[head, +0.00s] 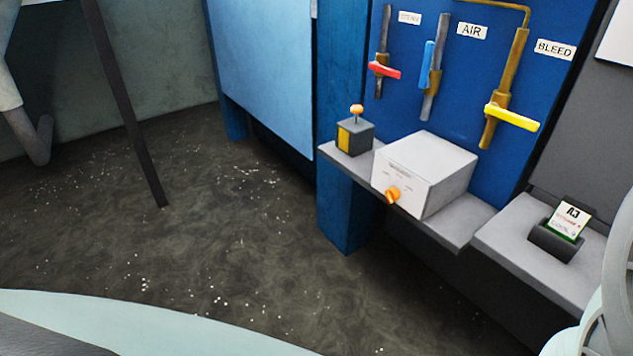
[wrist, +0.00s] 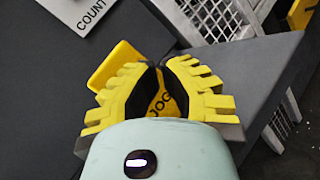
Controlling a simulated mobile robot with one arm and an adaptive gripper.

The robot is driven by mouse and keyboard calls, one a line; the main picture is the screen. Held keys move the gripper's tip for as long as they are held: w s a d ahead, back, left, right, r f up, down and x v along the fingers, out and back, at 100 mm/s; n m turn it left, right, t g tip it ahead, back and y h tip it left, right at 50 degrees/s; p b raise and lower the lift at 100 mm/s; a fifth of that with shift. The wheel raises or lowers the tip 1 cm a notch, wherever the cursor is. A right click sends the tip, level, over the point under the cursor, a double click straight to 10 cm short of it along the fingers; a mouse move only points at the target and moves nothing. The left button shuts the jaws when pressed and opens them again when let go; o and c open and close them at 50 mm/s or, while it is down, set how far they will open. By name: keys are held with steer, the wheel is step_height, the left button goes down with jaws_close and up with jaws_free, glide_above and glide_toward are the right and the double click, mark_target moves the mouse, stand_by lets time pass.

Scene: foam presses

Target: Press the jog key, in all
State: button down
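In the wrist view, my gripper (wrist: 161,68) has two stepped yellow fingers with dark inner pads. Its tips are drawn together, with no object seen held between them. Below the tips, a gap shows a yellow surface lettered JOG (wrist: 161,104) on or over a dark grey face. The fingers partly cover it, and the jog key itself cannot be made out. Contact between the tips and anything beneath cannot be told. The gripper is not seen in the head view.
In the wrist view, a yellow block (wrist: 116,65) is beside the left finger, and a COUNT label (wrist: 90,16) is at upper left. Light grey slatted crates (wrist: 208,18) are beyond. In the head view, a white box with an orange knob (head: 440,165) stands on a grey shelf before coloured valves.

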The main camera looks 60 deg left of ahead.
steer(key=shift+s, duration=0.25)
steer(key=shift+s+d+p, duration=0.1)
steer(key=shift+s+p, duration=0.8)
steer(key=shift+s, duration=1.6)
